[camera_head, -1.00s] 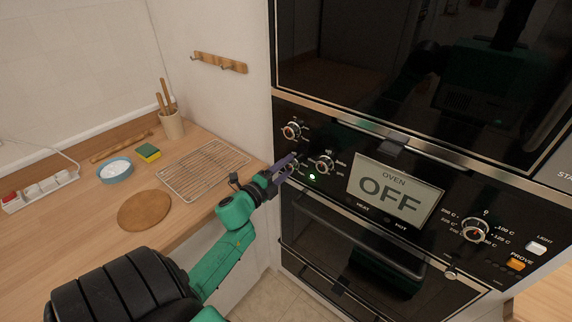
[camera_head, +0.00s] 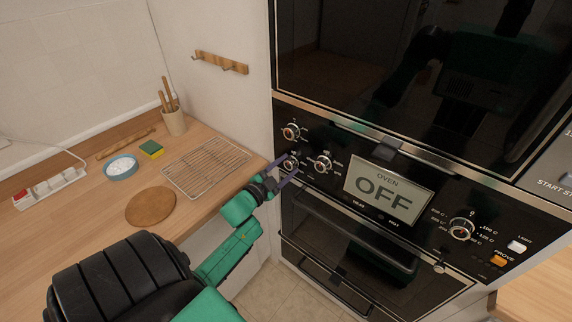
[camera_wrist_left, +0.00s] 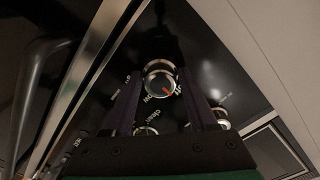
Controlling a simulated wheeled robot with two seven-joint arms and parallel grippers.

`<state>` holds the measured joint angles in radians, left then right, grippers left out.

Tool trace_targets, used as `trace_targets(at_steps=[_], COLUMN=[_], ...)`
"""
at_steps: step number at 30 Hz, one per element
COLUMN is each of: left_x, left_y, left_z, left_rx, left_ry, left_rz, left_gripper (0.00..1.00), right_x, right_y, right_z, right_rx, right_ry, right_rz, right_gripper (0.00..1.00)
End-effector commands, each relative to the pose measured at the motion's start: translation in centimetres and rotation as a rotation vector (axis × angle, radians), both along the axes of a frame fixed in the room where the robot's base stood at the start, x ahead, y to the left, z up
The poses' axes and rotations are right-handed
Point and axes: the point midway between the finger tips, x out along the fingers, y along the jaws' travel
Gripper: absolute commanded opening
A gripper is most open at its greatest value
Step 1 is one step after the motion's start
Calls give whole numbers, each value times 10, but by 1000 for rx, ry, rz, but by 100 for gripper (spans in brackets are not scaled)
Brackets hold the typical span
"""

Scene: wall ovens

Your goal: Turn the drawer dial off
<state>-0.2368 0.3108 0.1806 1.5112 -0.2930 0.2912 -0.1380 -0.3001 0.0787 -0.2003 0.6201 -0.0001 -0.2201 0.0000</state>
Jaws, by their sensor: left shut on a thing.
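The oven's control panel (camera_head: 334,152) carries several silver-rimmed dials. My left gripper (camera_head: 284,169) reaches in from the left, shut on the lower left dial (camera_head: 291,163), with one finger on each side of it. In the left wrist view this dial (camera_wrist_left: 161,80) shows between the two dark fingers, with a red mark towards its lower right. Its label is too small to read, so I cannot confirm that it is the drawer dial. The oven display (camera_head: 388,190) reads OFF. My right gripper is out of view.
Other dials sit close by: one above (camera_head: 292,132), one to the right (camera_head: 323,162) and one at the far right (camera_head: 461,229). An oven handle bar (camera_head: 400,145) runs above the panel. The wooden counter at left holds a wire rack (camera_head: 207,166) and a round board (camera_head: 150,207).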

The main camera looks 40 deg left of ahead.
Motion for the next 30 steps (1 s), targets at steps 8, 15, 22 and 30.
trace_targets(at_steps=[8, 15, 22, 30], left_x=[0, 0, 0, 0], left_y=[0, -1, -1, -1], left_z=[-1, -2, -2, -1], left_rx=[-72, -83, -83, -80], left_ry=[1, 1, 2, 0], left_rz=[0, 0, 1, 0], left_gripper=[2, 2, 73, 87], right_x=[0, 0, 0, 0], right_y=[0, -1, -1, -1], right_z=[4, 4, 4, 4], right_rx=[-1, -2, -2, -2], right_ry=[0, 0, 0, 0], right_rz=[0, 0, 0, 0], right_gripper=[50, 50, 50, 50])
